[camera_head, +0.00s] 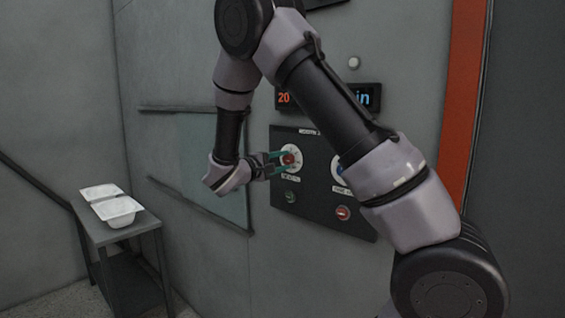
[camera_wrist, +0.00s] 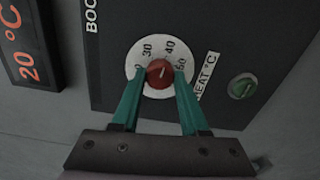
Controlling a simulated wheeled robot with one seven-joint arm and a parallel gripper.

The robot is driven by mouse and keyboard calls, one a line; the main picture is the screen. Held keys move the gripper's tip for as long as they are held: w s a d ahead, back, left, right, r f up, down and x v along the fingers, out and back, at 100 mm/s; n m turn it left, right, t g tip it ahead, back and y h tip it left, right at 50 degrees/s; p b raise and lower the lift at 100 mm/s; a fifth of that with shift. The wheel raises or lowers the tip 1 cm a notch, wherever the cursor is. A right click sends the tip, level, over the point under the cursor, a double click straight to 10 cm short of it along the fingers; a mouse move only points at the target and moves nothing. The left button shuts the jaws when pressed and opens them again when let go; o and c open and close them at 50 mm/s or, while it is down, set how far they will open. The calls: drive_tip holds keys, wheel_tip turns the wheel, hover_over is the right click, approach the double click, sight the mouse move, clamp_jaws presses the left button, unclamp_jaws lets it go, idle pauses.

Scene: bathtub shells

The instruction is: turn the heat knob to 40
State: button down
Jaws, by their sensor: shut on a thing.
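The red heat knob (camera_wrist: 159,73) sits on a white dial (camera_wrist: 150,48) whose marks 30 and 40 are readable, beside a label ending in "EAT °C". A short pale line on the knob points up and slightly right, between 30 and 40 or near 40. My gripper (camera_wrist: 160,76) has its teal fingers closed on either side of the knob. In the head view my gripper (camera_head: 279,161) reaches the knob (camera_head: 291,159) from the left. The display (camera_wrist: 26,55) reads 20 °C in the wrist view.
The dark panel (camera_head: 322,215) also carries a green button (camera_head: 291,196), a red button (camera_head: 343,213) and a blue knob (camera_head: 339,170) partly hidden by my arm. A small table (camera_head: 147,222) with white trays (camera_head: 117,210) stands at left.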

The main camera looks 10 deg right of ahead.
drive_tip(key=shift+m, duration=0.3)
idle(0.4)
drive_tip(key=shift+c, duration=2.1)
unclamp_jaws()
drive_tip(key=shift+a, duration=0.1)
drive_tip(key=v, duration=1)
drive_tip(key=shift+s+a, duration=0.25)
